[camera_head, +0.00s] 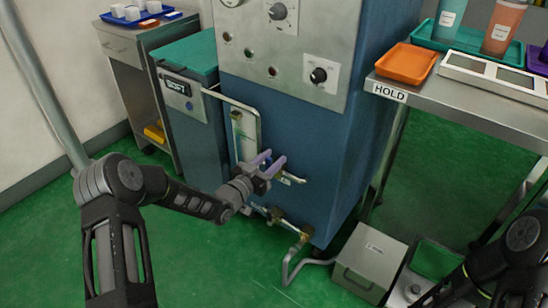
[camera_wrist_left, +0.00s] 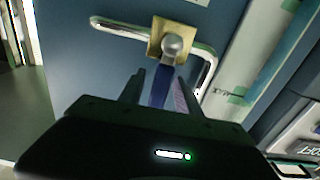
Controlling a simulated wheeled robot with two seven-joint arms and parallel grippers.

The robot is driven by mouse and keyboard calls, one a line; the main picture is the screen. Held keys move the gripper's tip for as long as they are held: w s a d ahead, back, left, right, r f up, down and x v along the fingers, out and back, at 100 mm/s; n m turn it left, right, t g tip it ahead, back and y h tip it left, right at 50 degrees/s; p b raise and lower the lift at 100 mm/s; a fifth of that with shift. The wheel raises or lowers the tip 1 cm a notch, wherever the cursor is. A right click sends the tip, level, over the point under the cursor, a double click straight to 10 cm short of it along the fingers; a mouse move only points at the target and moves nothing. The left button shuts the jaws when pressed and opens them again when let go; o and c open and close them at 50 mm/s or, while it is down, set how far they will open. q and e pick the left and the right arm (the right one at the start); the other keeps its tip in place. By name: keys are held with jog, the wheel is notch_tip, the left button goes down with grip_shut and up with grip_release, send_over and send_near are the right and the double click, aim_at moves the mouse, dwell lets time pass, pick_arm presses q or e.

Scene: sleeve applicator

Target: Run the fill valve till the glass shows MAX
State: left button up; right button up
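The blue machine cabinet (camera_head: 300,140) stands in the middle of the head view. A tall pale sight glass (camera_head: 238,135) sits on its front left; its liquid level is too small to read. In the left wrist view, a pale strip beside the handle area carries a green mark (camera_wrist_left: 238,95) with small lettering. My left gripper (camera_head: 270,163) is in front of the lower cabinet, its two purple-padded fingers apart. In the wrist view a blue lever (camera_wrist_left: 160,88) on a brass-and-silver valve stem (camera_wrist_left: 171,45) lies between the fingers; contact cannot be told. My right gripper is out of view.
A metal box (camera_head: 369,262) stands on the green floor. A steel table (camera_head: 480,112) marked HOLD stands right, a teal-lidded unit (camera_head: 192,95) left.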

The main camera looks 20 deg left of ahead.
aim_at(267, 165)
pick_arm(q)
jog(key=p+v, duration=0.1)
jog(key=v, duration=0.6)
jog(key=shift+d, duration=0.1)
jog(key=shift+w, duration=0.1)
